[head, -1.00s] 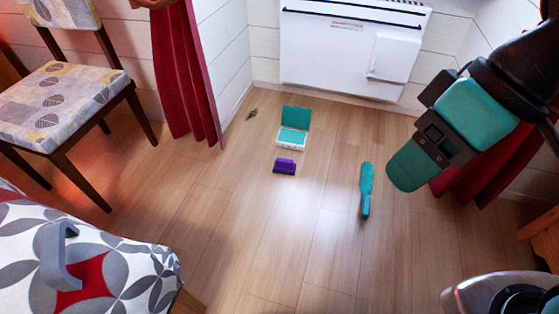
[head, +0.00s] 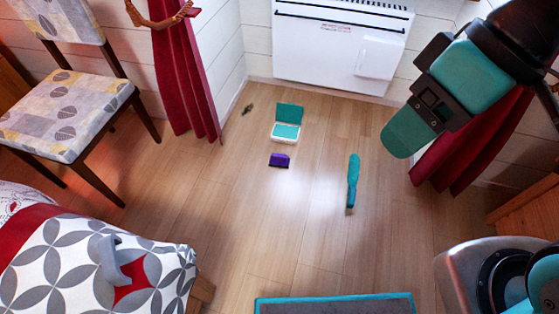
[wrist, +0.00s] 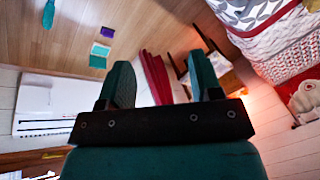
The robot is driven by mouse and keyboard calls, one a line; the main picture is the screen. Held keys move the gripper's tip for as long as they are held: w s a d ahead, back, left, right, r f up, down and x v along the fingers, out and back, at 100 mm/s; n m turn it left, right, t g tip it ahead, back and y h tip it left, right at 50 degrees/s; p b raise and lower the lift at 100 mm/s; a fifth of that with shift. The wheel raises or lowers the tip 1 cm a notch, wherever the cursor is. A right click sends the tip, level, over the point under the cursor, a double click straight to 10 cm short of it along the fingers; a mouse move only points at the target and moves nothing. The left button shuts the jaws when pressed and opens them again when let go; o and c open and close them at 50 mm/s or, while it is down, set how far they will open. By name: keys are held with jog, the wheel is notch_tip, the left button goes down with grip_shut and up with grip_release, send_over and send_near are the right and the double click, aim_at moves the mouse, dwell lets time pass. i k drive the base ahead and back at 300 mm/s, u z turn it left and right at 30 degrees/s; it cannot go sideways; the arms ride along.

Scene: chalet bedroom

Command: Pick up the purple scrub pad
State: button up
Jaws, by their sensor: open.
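The purple scrub pad (head: 279,160) lies on the wooden floor in the head view, just in front of an open teal and white case (head: 287,124). It also shows small in the wrist view (wrist: 107,32), beside the case (wrist: 98,56). My gripper (head: 398,140) is up at the right of the head view, well apart from the pad. In the wrist view its two teal fingers (wrist: 163,80) are spread with nothing between them.
A teal brush-like object (head: 352,180) lies on the floor right of the pad. A small dark item (head: 247,109) lies near the wall. A chair (head: 65,110) and bed (head: 90,260) stand left, a white heater (head: 340,45) behind. A teal-edged grey mat (head: 335,305) shows at the bottom. Floor around the pad is clear.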

aim_at(281, 161)
jog(key=z, duration=0.65)
jog(key=i, duration=0.85)
jog(key=u, duration=2.35)
